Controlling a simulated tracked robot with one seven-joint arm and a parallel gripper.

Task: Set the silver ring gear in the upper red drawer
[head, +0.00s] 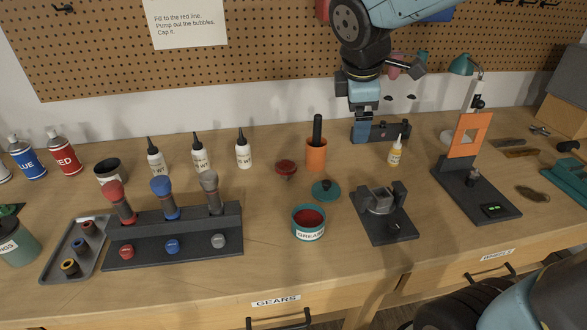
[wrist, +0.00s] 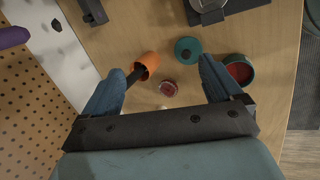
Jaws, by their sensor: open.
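My gripper (wrist: 160,75) is open and empty, with its two blue fingers spread apart in the wrist view. In the head view my gripper (head: 381,131) hangs over the back of the bench, near the pegboard. I cannot pick out a silver ring gear for certain. A grey round part (head: 378,200) sits in a dark fixture (head: 390,228) right of centre, well in front of my gripper; I cannot tell if it is the gear. No red drawer shows. A wooden drawer front labelled GEARS (head: 276,301) is at the bottom edge, shut as far as I can see.
An orange cup (head: 316,154) with a dark handle, a teal lid (head: 326,190), a red-topped item (head: 286,169) and a grease tin (head: 309,224) stand mid-bench. A small yellow bottle (head: 395,152) is close to my gripper. An orange-framed stand (head: 469,136) is at right.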

